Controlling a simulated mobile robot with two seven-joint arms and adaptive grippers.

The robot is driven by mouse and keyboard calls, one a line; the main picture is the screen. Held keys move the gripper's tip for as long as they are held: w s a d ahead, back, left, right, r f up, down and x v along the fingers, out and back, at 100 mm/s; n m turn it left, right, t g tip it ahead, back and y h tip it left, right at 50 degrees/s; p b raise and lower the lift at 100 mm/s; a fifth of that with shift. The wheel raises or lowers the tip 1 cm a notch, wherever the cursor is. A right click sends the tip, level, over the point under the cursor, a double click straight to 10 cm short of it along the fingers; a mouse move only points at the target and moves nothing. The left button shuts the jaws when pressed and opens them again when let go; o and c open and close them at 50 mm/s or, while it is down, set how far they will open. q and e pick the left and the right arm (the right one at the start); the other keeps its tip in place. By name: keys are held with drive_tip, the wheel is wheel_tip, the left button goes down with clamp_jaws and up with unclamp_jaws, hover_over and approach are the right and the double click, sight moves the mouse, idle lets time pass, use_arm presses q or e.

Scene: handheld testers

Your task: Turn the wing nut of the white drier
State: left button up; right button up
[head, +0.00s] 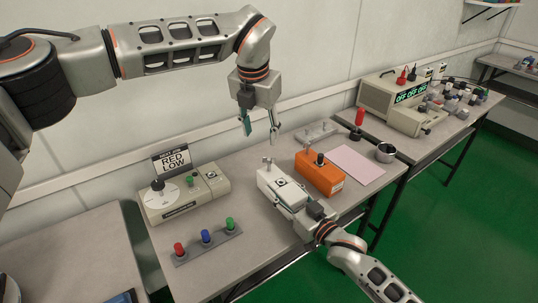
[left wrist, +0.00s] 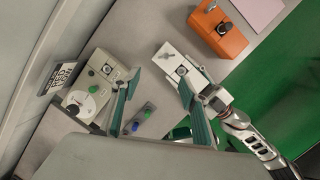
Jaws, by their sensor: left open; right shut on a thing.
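The white drier (head: 268,182) stands on the middle table, with its small metal wing nut (head: 267,161) upright at its back end. The wing nut also shows in the left wrist view (left wrist: 168,56). My right gripper (head: 291,201) is shut on the white drier at its front end, partly hiding it. My left gripper (head: 260,131) is open and empty in the air above and behind the drier, fingers pointing down. In the left wrist view its two fingers spread apart, with the white drier beyond them.
An orange drier (head: 322,180) stands close to the right of the white one. A beige tester (head: 211,190) with a RED LOW sign (head: 174,161) and a strip of coloured caps (head: 208,246) lie to the left.

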sight(269, 160)
use_arm(q)
drive_tip(key=w+f+n, duration=0.1)
drive_tip(key=f, duration=0.2)
drive_tip(key=w+d+f+n+t, duration=0.1)
drive_tip(key=f+n, duration=0.1)
drive_tip(key=f, duration=0.2)
drive_tip(key=w+d+f+n, duration=0.1)
drive_tip(key=f, duration=0.2)
drive_tip(key=shift+f+t, duration=0.15)
drive_tip(key=shift+t, duration=0.25)
drive_tip(key=c, duration=1.1)
